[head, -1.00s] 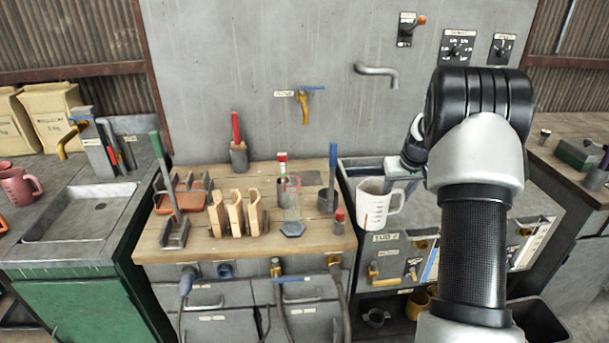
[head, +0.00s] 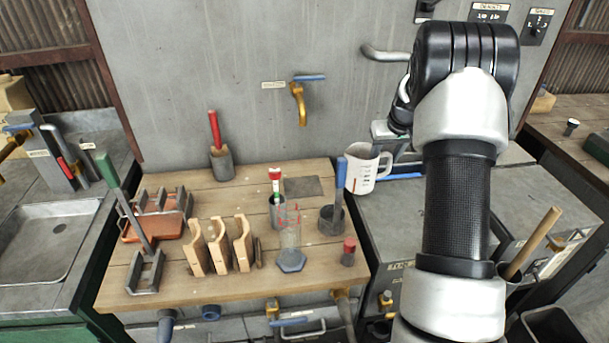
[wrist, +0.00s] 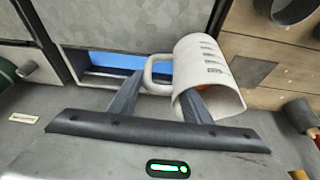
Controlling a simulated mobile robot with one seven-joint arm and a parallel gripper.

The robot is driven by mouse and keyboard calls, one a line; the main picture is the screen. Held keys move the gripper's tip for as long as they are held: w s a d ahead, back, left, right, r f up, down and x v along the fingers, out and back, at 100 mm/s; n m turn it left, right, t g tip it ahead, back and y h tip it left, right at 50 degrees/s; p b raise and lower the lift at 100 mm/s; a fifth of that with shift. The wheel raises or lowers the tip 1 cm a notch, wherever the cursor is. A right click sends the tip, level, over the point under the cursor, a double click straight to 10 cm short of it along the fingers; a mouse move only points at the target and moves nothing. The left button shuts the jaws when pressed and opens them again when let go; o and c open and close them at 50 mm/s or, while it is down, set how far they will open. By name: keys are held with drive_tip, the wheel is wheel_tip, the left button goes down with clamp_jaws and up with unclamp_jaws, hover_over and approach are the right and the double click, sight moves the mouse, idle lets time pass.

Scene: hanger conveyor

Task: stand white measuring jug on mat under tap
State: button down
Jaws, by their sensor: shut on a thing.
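The white measuring jug (head: 362,173) is upright beside the right edge of the wooden bench, with red markings on its side. My gripper (wrist: 162,84) is shut on the jug's handle; in the head view the arm partly hides it. The jug also shows in the wrist view (wrist: 212,72). The mat (head: 303,187) is a dark grey square on the back of the wooden bench, left of the jug and bare. The tap (head: 298,103), yellow with a blue lever, is on the wall above the mat.
A holder with a blue-handled tool (head: 334,215) stands between mat and jug, toward the front. A grey cup with a red-topped item (head: 277,210) and a clear cylinder on a hexagonal base (head: 291,258) stand before the mat. A grey pipe (head: 385,53) juts from the wall.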

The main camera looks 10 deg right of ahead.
drive_tip(key=w+a+f+p, duration=0.1)
drive_tip(key=w+a, duration=0.2)
drive_tip(key=a, duration=0.5)
drive_tip(key=w+a+f+p, duration=0.1)
drive_tip(key=w+a+f, duration=0.1)
drive_tip(key=a, duration=0.6)
drive_tip(key=shift+w+a+p, duration=0.3)
drive_tip(key=shift+w+a, duration=0.1)
drive_tip(key=shift+w, duration=0.25)
drive_tip(key=shift+f, duration=0.1)
drive_tip(key=shift+f, duration=0.15)
drive_tip(key=c, duration=0.9)
unclamp_jaws()
drive_tip(key=shift+s, duration=0.1)
drive_tip(key=shift+c, duration=0.2)
